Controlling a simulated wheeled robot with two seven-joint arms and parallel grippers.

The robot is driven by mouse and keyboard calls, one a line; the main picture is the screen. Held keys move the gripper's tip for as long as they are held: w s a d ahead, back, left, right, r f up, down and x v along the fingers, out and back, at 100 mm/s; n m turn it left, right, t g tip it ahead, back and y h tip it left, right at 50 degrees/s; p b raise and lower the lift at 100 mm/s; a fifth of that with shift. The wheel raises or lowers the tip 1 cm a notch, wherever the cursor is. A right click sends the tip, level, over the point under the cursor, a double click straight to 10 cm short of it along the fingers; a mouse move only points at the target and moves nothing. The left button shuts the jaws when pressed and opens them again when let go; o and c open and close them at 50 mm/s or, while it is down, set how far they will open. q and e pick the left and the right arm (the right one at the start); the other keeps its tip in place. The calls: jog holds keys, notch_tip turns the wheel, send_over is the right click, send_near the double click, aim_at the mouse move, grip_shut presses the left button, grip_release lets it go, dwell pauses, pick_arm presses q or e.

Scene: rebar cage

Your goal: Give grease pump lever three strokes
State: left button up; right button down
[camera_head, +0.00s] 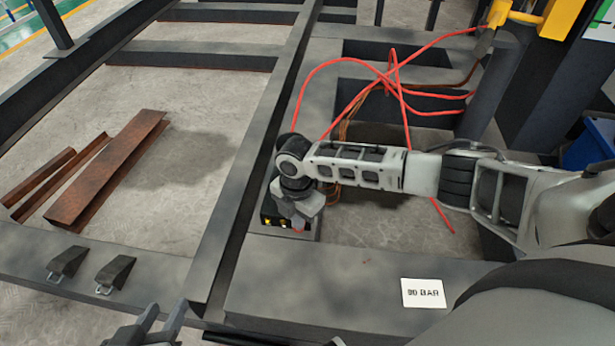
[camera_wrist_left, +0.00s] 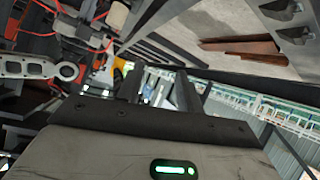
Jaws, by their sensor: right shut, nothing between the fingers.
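A dark box with yellow and red spots (camera_head: 285,222) sits on the grey frame under my right gripper; I cannot tell for sure that it is the grease pump. No lever can be made out; my right wrist and gripper cover much of that spot. My right gripper (camera_head: 305,208) points down at the box and is shut with nothing in it; whether it touches is unclear. My left gripper (camera_head: 158,322) is at the bottom edge, fingers apart and empty, away from the box. Its fingers also show in the left wrist view (camera_wrist_left: 158,88).
Red hoses (camera_head: 397,82) loop over the frame behind my right arm. A white "90 BAR" label (camera_head: 423,292) lies on the front beam. Rusty steel profiles (camera_head: 108,170) lie on the floor at left, and two dark wedge brackets (camera_head: 114,273) sit on the near-left beam.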

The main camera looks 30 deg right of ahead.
pick_arm(q)
jog(key=shift+f, duration=0.1)
pick_arm(e)
jog(key=shift+s+f, duration=0.1)
jog(key=shift+f, duration=0.15)
